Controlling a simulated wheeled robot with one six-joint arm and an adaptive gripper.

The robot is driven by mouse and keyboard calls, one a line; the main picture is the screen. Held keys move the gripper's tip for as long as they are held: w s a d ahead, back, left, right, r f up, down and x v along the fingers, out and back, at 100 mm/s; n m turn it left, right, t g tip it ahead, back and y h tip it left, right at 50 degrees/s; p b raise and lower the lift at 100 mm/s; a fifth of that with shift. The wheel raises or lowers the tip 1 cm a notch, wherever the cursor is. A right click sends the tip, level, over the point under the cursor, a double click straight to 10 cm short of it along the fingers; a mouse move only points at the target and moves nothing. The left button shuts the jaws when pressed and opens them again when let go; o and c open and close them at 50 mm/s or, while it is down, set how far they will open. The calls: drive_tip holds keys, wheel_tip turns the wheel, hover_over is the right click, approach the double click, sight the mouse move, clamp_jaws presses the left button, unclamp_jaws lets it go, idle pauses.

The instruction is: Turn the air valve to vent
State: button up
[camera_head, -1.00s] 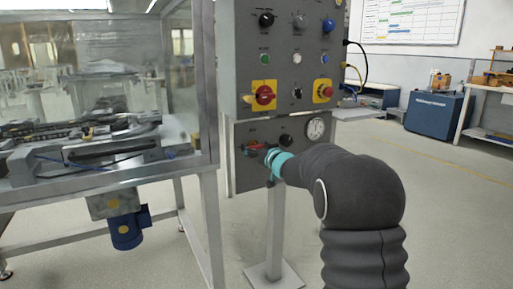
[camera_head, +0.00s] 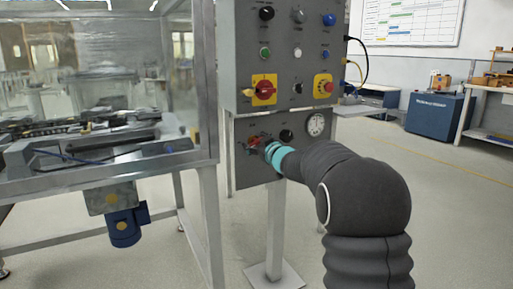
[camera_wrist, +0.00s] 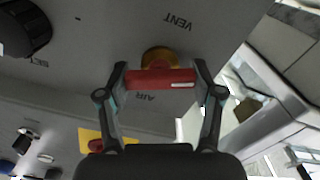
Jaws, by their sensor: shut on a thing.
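The red air valve handle (camera_wrist: 160,78) sits on a brass-coloured body (camera_wrist: 158,57) on the grey lower panel (camera_wrist: 90,75). The word VENT is on the panel beyond it and AIR on the near side; both look upside down in the wrist view. My gripper (camera_wrist: 161,77) is shut on the handle, with a fingertip at each end of it. The handle lies crosswise between the fingers. In the head view my gripper (camera_head: 262,147) reaches the valve from the right, and the handle (camera_head: 254,141) is partly hidden by it.
A black knob (camera_head: 286,135) and a round gauge (camera_head: 316,125) sit beside the valve. A glass-walled machine (camera_head: 110,100) stands at left.

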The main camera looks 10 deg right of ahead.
drive_tip(key=n+b, duration=0.2)
drive_tip(key=n, duration=0.1)
drive_tip(key=n+b, duration=0.2)
drive_tip(key=n, duration=0.1)
drive_tip(key=shift+a+f+n, duration=0.1)
drive_tip(key=shift+f+n, duration=0.1)
drive_tip(key=shift+n, duration=0.1)
drive_tip(key=n+b, duration=0.2)
drive_tip(key=n, duration=0.1)
drive_tip(key=shift+n+b, duration=0.8)
drive_tip(key=shift+n, duration=1)
drive_tip(key=o, duration=1.2)
drive_tip(key=shift+c, duration=0.2)
drive_tip(key=shift+s, duration=0.15)
drive_tip(key=v, duration=1.1)
drive_tip(key=shift+s, duration=0.35)
